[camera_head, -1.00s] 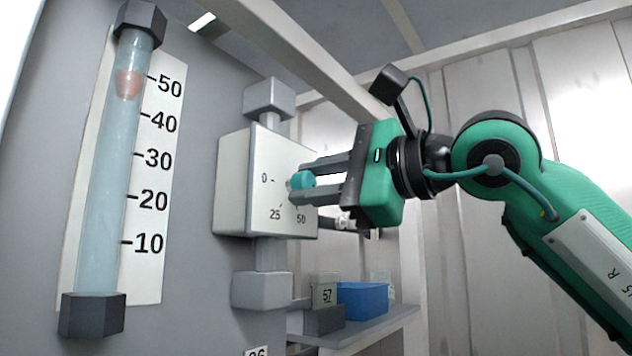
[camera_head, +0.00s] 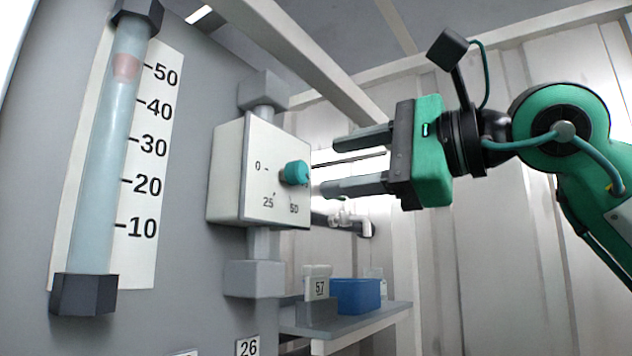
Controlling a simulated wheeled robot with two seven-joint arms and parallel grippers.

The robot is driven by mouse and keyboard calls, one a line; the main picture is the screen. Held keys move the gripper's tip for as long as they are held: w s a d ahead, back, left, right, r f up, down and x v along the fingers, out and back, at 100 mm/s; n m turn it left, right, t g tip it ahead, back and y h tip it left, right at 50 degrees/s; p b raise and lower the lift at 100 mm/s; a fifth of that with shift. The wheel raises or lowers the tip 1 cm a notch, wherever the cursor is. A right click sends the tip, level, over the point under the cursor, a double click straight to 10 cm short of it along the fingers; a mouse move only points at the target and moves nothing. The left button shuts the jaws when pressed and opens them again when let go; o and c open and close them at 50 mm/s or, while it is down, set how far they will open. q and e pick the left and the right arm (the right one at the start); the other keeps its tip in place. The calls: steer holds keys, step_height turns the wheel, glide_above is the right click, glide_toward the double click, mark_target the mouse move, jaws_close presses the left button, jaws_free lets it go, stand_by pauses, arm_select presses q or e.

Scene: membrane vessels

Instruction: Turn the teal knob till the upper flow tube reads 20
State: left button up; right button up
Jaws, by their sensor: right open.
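The teal knob (camera_head: 295,173) sits on the front of a white box (camera_head: 262,190) marked 0, 25 and 50. A flow tube (camera_head: 108,150) stands upright on the wall at the left, with a scale from 10 to 50. Its reddish float (camera_head: 126,67) is level with about the 50 mark. My right gripper (camera_head: 328,166) is open and empty, to the right of the knob and apart from it, with its fingers pointing at it. My left gripper is not in view.
Below the box, a shelf (camera_head: 375,313) carries a blue bin (camera_head: 355,295) and a grey block labelled 57 (camera_head: 317,287). A white tap-like fitting (camera_head: 347,219) shows behind the gripper. A 26 label (camera_head: 248,346) is at the bottom.

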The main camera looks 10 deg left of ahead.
steer(key=b+v, duration=0.1)
steer(key=v, duration=0.7)
steer(key=shift+b, duration=0.4)
